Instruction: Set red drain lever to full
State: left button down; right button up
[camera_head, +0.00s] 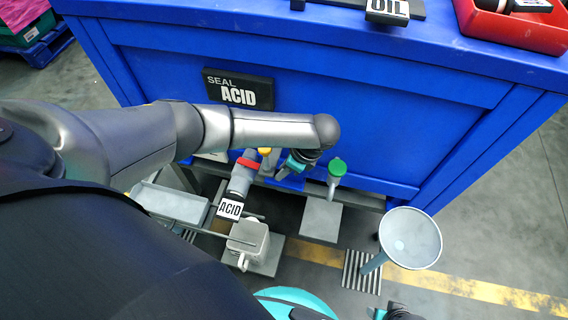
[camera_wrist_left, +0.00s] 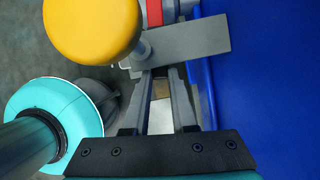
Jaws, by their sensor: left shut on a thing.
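In the head view a grey cylinder with a red band (camera_head: 247,162) and an ACID label (camera_head: 230,209) stands in front of the blue unit. A yellow knob (camera_head: 265,151) sits beside it; it shows large in the left wrist view (camera_wrist_left: 92,28), on a short stem by a grey flat bar (camera_wrist_left: 195,43). A red part (camera_wrist_left: 154,12) shows behind the bar. My left gripper (camera_head: 283,168) is by the yellow knob, partly hidden by my arm. In the wrist view its fingers (camera_wrist_left: 161,78) are closed at the grey bar. The exact contact is hard to see.
A green knob (camera_head: 338,167) stands to the right. A grey funnel (camera_head: 411,238) is on the floor side at right. A white container (camera_head: 248,238) and a grey tray (camera_head: 170,203) are below left. The blue unit (camera_head: 330,130) closes off the back. A dark part of mine shows at the bottom edge.

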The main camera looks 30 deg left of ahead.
jog(key=shift+f, duration=0.1)
pick_arm(q)
jog(key=c, duration=0.7)
grip_release()
jog(key=shift+d+r, duration=0.1)
jog(key=shift+r, duration=0.05)
jog(key=shift+p+v, duration=3.55)
jog(key=shift+v, duration=3.9)
pick_arm(e)
jog(key=s+d+f, duration=0.6)
jog(key=s+d, duration=0.1)
jog(key=s, duration=0.3)
jog(key=shift+s+f+h, duration=0.15)
jog(key=shift+f+h, duration=0.1)
jog(key=shift+h, duration=0.15)
